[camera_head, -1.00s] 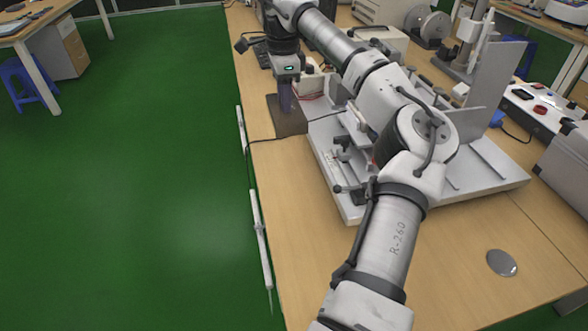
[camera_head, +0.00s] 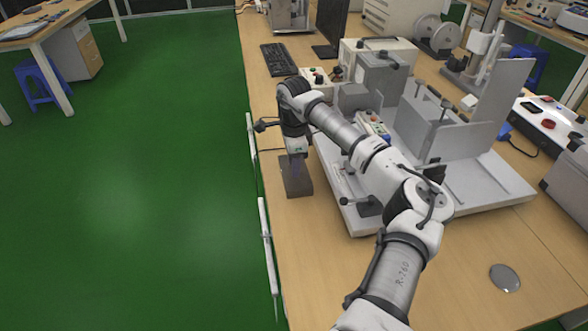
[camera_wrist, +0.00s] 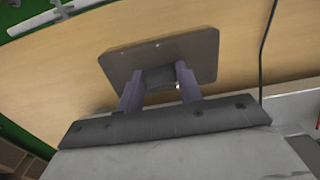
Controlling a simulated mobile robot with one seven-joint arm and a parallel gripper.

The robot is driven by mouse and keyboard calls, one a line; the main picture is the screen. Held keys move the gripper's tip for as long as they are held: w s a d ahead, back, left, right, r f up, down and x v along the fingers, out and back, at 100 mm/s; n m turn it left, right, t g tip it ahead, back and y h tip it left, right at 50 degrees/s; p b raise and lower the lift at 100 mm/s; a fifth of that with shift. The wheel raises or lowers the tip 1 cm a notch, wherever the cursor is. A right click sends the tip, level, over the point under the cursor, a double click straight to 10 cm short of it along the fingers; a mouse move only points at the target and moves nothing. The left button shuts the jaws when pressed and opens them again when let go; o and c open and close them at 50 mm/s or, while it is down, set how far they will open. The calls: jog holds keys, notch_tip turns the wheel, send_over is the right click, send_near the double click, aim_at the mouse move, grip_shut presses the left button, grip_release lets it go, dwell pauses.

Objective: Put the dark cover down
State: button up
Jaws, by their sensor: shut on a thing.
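The dark cover (camera_head: 297,183) is a flat, dark rectangular plate at the left edge of the wooden table in the head view, left of the grey test machine. My gripper (camera_head: 296,163) is above it, pointing down. In the wrist view, the two purple fingers of my gripper (camera_wrist: 160,88) are shut on a raised block in the middle of the cover (camera_wrist: 203,50). The cover is close over the table top; I cannot tell whether it touches the wood.
The test machine's light base plate (camera_head: 480,190) lies just right of the cover. A keyboard (camera_head: 278,59) and a small control box (camera_head: 316,82) are farther back. Bare table (camera_head: 315,250) lies nearer, with a round metal disc (camera_head: 505,278) at the right.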

jog(key=shift+f, duration=1.6)
jog(key=shift+f, duration=0.1)
jog(key=o, duration=1)
notch_tip(320, 180, up, 12)
jog(key=shift+r+b, duration=0.15)
jog(key=shift+b, duration=0.95)
